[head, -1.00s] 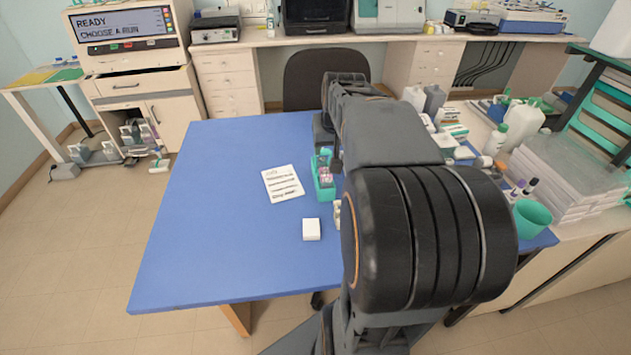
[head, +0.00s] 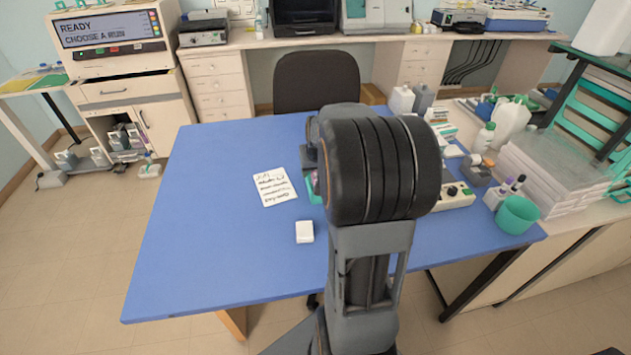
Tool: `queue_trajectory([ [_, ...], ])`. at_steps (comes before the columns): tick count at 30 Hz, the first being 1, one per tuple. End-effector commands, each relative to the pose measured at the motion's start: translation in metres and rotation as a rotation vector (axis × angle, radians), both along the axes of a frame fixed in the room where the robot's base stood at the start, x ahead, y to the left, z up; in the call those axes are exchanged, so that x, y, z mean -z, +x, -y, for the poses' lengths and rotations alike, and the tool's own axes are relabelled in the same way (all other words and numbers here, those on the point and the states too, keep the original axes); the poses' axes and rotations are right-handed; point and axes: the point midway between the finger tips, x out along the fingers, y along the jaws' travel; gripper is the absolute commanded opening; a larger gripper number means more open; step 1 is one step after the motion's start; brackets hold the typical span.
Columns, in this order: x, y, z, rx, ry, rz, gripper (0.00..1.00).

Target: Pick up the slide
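I cannot make out a slide. A small teal rack (head: 314,192) stands on the blue table (head: 220,250), mostly hidden behind my arm; only its left edge shows, with a little pink in it. My arm rises across the middle of the head view, and its large black joint covers the area around the rack. My gripper is hidden behind the arm, so its distance from the rack and whether it holds anything do not show.
A white handwritten note (head: 274,187) lies left of the rack, and a small white block (head: 304,232) nearer the front. A control box (head: 455,195), a teal cup (head: 517,214) and bottles crowd the right side. The table's left half is clear.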

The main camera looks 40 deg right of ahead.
Motion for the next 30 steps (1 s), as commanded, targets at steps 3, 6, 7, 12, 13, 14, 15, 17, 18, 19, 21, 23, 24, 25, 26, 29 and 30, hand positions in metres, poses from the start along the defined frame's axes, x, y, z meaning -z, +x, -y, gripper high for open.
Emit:
queue_trajectory([
  [3, 0.0019, 0.0008, 0.0004, 0.000, 0.000, 0.001, 0.64],
  [6, 0.0018, 0.0008, 0.0004, 0.000, 0.000, 0.001, 0.64],
  [7, 0.0018, 0.0008, 0.0004, 0.000, 0.000, 0.001, 0.64],
  [12, 0.0016, 0.0007, 0.0004, 0.000, 0.000, 0.001, 0.50],
  [13, 0.0016, 0.0007, 0.0004, 0.000, 0.000, 0.001, 0.48],
  [14, 0.0015, 0.0006, 0.0004, 0.000, 0.000, 0.001, 0.45],
  [15, 0.0015, 0.0007, 0.0003, 0.000, 0.000, 0.001, 0.41],
  [17, 0.0015, 0.0007, 0.0003, 0.000, 0.000, 0.001, 0.35],
  [18, 0.0015, 0.0007, 0.0003, 0.000, 0.000, 0.001, 0.31],
  [19, 0.0015, 0.0007, 0.0003, 0.000, 0.000, 0.001, 0.28],
  [21, 0.0015, 0.0007, 0.0003, 0.000, 0.000, 0.001, 0.22],
  [23, 0.0014, 0.0006, 0.0003, 0.000, 0.000, 0.001, 0.16],
  [24, 0.0014, 0.0006, 0.0003, 0.000, 0.000, 0.001, 0.12],
  [25, 0.0014, 0.0006, 0.0003, 0.000, 0.000, 0.001, 0.09],
  [26, 0.0014, 0.0006, 0.0003, 0.000, 0.000, 0.001, 0.06],
  [29, 0.0014, 0.0007, 0.0003, 0.000, 0.000, 0.001, 0.00],
  [30, 0.0013, 0.0008, 0.0004, 0.000, 0.000, 0.001, 0.00],
])
